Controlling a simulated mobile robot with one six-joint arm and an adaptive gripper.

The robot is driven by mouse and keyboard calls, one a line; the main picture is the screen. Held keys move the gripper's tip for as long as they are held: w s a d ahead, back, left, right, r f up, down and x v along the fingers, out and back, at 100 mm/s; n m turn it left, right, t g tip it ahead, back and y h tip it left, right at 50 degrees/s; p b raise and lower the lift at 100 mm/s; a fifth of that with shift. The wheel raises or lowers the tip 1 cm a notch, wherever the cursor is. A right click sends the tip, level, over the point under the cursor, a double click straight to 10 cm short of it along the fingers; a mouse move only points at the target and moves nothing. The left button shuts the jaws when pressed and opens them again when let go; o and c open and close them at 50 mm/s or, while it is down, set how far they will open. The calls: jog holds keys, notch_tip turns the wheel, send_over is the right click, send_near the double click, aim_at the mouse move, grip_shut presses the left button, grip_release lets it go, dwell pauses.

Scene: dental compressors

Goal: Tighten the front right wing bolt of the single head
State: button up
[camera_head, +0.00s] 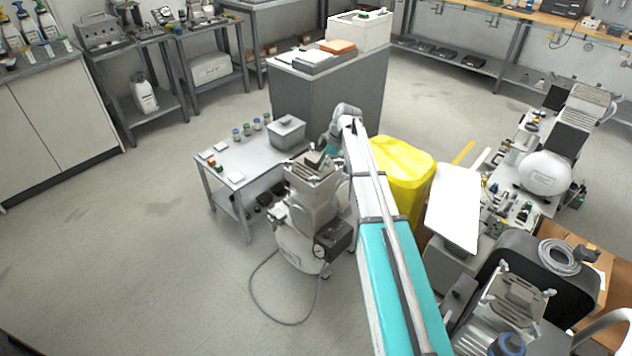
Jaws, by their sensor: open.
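The single-head compressor (312,200) stands on the floor at the middle of the view, with a ribbed head (312,172) on top and a round tank (297,250) below. A gauge and a dark box sit on its front side. Its wing bolts are too small to tell apart, and my arm covers part of its right side. My gripper (320,158) is at the far end of my arm, just above the back of the head. It is small and partly hidden by my wrist; it is open, and I cannot tell whether it touches anything.
A small grey table (236,172) with jars and a grey bin (287,132) stands behind left. A yellow container (402,172) is right of my arm. Other compressors (545,172) crowd the right side.

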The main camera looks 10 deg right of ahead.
aim_at(314, 180)
jog(key=shift+b+x, duration=2.9)
jog(key=shift+x, duration=0.55)
grip_shut()
jog(key=shift+d, duration=0.25)
jog(key=shift+a, duration=0.15)
